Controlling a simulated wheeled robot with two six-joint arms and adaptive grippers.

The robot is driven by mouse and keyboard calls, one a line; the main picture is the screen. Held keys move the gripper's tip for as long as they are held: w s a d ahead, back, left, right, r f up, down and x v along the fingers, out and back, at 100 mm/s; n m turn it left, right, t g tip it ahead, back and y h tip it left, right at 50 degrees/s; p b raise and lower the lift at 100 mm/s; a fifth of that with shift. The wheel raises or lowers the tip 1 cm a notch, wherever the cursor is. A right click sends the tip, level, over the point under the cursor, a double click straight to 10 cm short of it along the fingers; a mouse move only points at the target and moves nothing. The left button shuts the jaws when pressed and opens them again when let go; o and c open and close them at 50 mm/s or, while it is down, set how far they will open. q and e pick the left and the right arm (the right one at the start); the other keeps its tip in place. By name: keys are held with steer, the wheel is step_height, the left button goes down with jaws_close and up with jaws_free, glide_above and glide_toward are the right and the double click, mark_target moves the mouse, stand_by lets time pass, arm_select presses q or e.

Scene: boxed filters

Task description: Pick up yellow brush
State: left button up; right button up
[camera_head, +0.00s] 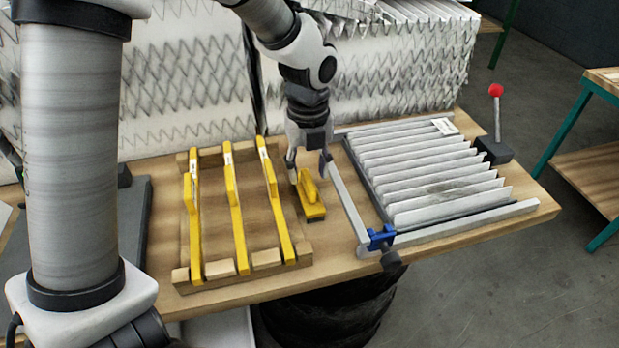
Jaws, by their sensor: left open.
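The yellow brush (314,209) lies on the wooden table, between the rack of yellow bars and the pleated filter. It has a yellow handle and a yellow block with a dark underside. My left gripper (307,178) points down over the brush, with its fingers apart around the handle end. It is open; I cannot tell whether a finger touches the brush. The gripper hides part of the handle's far end. My right gripper is not in view.
A wooden rack with yellow bars (236,206) stands left of the brush. A pleated filter (430,175) in a metal frame with a blue clamp (381,238) lies to the right. A red-knobbed lever (496,91) stands at the table's right. Boxed filters (190,80) line the back.

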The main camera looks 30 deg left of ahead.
mark_target(309, 191)
arm_select(q)
steer(key=shift+s+d+f, duration=0.45)
steer(key=shift+s+f, duration=0.2)
steer(key=shift+f, duration=0.15)
steer(key=f, duration=0.1)
steer(key=w+f, duration=0.1)
steer(key=f, duration=0.1)
steer(key=a+f, duration=0.1)
steer(key=shift+w+f, duration=0.15)
steer(key=shift+f, duration=0.15)
steer(key=shift+d+r, duration=0.1)
steer(key=shift+d, duration=0.05)
steer(key=shift+s+d+r, duration=0.1)
steer(key=shift+s, duration=0.2)
steer(key=c, duration=0.9)
steer(key=shift+o, duration=0.2)
step_height(309, 191, up, 10)
steer(key=shift+w, duration=0.1)
steer(key=o, duration=0.6)
steer(key=c, duration=0.4)
